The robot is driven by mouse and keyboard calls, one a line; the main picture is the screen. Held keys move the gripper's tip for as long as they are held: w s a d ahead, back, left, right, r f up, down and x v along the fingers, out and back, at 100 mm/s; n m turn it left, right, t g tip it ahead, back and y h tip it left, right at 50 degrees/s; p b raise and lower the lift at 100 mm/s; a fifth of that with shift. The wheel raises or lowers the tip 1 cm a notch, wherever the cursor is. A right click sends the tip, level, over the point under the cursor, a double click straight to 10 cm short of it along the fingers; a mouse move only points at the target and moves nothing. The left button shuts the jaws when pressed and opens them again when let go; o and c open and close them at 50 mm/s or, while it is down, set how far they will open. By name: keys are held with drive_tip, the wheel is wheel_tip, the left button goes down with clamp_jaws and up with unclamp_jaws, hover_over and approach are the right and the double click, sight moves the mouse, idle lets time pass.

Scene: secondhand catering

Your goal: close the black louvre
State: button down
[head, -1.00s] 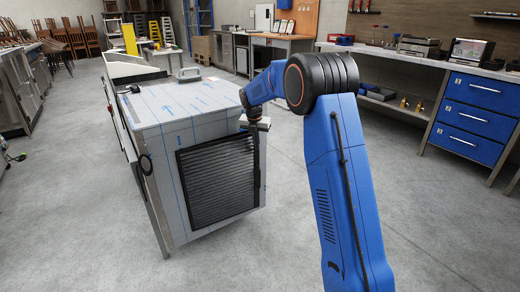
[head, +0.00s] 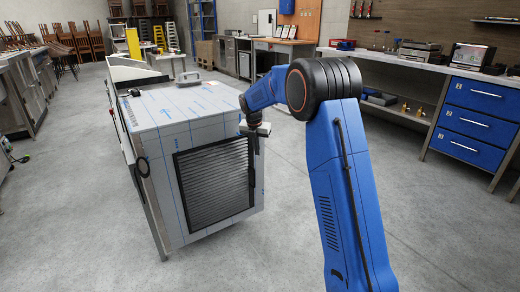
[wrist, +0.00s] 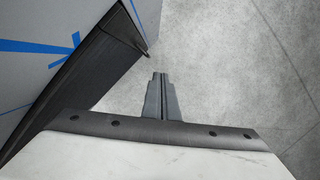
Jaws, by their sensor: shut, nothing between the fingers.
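The black louvre (head: 215,182) is a framed panel of horizontal slats on the near face of a steel cabinet (head: 195,105) with blue lines. In the wrist view the louvre (wrist: 85,75) is a dark slanting surface at left, with a small thin projection near its upper right end. My gripper (head: 257,151) hangs at the louvre's right edge in the head view. In the wrist view its fingers (wrist: 160,76) are together and empty, right of the dark panel and visibly apart from it. I cannot tell exactly how far the louvre stands open.
Open grey floor (head: 300,240) lies right of and in front of the cabinet. A blue-drawered workbench (head: 475,120) stands at right, and steel units (head: 25,85) line the left. A grey handled object (head: 187,78) sits on the cabinet top.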

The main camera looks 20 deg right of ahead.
drive_tip(key=s+d+v, duration=0.1)
drive_tip(key=v, duration=0.9)
drive_tip(key=s+r+m, duration=0.3)
drive_tip(key=s+m, duration=0.1)
drive_tip(key=s, duration=0.5)
drive_tip(key=s+d+r+m+t, duration=0.1)
drive_tip(key=s+r+m, duration=0.3)
drive_tip(key=s, duration=0.5)
drive_tip(key=s+r+m, duration=0.2)
drive_tip(key=s+m, duration=0.3)
drive_tip(key=s, duration=0.5)
drive_tip(key=s+f+m, duration=0.3)
drive_tip(key=s+m, duration=0.2)
drive_tip(key=s, duration=0.4)
drive_tip(key=s+f+m+t+y, duration=0.1)
drive_tip(key=s+f+m, duration=0.2)
drive_tip(key=s, duration=0.7)
drive_tip(key=s+f+m, duration=0.4)
drive_tip(key=s+m, duration=0.3)
drive_tip(key=s, duration=0.3)
drive_tip(key=shift+a+m+t+y, duration=0.25)
drive_tip(key=shift+m+t+y, duration=0.05)
drive_tip(key=shift+m, duration=0.1)
